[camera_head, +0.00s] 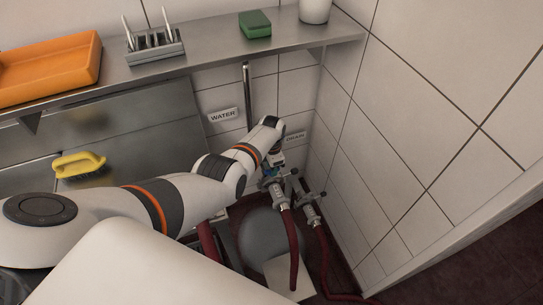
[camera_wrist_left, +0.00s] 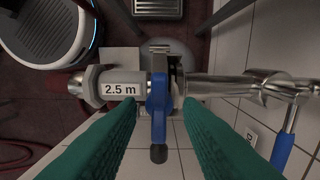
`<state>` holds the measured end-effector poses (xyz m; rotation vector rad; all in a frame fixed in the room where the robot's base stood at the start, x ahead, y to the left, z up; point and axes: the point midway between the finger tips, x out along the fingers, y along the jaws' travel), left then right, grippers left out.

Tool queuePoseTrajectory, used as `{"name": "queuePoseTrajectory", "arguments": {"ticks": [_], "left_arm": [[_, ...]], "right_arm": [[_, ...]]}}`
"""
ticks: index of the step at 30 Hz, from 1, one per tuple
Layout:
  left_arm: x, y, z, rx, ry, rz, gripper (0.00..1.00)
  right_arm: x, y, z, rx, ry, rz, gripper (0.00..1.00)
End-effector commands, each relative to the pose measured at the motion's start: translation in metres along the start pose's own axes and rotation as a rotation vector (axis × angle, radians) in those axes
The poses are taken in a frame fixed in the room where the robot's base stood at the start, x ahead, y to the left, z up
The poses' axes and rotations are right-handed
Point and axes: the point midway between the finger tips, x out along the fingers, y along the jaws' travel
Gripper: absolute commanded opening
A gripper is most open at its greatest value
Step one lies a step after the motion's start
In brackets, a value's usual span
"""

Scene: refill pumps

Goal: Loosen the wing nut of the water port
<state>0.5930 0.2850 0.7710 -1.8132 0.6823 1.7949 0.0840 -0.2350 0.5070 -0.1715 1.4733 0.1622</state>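In the left wrist view a blue clamp piece with a dark tip, which looks like the wing nut (camera_wrist_left: 158,98), sits upright on the joint between a grey coupling labelled "2.5 m" (camera_wrist_left: 122,85) and a shiny metal pipe (camera_wrist_left: 222,86). My left gripper (camera_wrist_left: 160,104) has its two green fingers apart, one on each side of the blue piece, with gaps visible. In the head view my left arm reaches to the corner below the "WATER" sign (camera_head: 222,115); its wrist largely hides the port and the fingers. My right gripper is not in view.
A blue-handled valve lever (camera_wrist_left: 285,140) stands at right in the wrist view. Two dark red hoses (camera_head: 291,245) hang from metal couplings near the wall. A "DRAIN" sign (camera_head: 295,137) is beside my wrist. A steel shelf (camera_head: 215,60) runs above the arm; a yellow brush (camera_head: 79,164) is at left.

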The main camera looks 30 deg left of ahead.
Motion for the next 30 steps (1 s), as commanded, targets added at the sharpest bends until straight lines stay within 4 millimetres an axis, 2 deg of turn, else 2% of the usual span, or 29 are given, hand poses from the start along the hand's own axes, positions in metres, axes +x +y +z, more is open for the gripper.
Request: {"name": "queuePoseTrajectory", "arguments": {"ticks": [4,8,15,21,30], "left_arm": [[-0.033,0.000,0.000,0.000,0.002,-0.002,0.33],[-0.057,-0.001,0.000,-0.001,0.002,-0.003,0.33],[-0.093,0.000,0.000,-0.001,0.002,-0.002,0.33],[-0.109,0.000,0.001,-0.002,0.000,0.000,0.33],[-0.112,0.000,0.001,-0.002,-0.001,0.000,0.33]], "right_arm": [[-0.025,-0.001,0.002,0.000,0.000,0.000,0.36],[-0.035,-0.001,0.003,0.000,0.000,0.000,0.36],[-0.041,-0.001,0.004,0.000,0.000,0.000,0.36],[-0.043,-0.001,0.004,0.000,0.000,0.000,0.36],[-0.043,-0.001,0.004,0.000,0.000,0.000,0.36]]}}
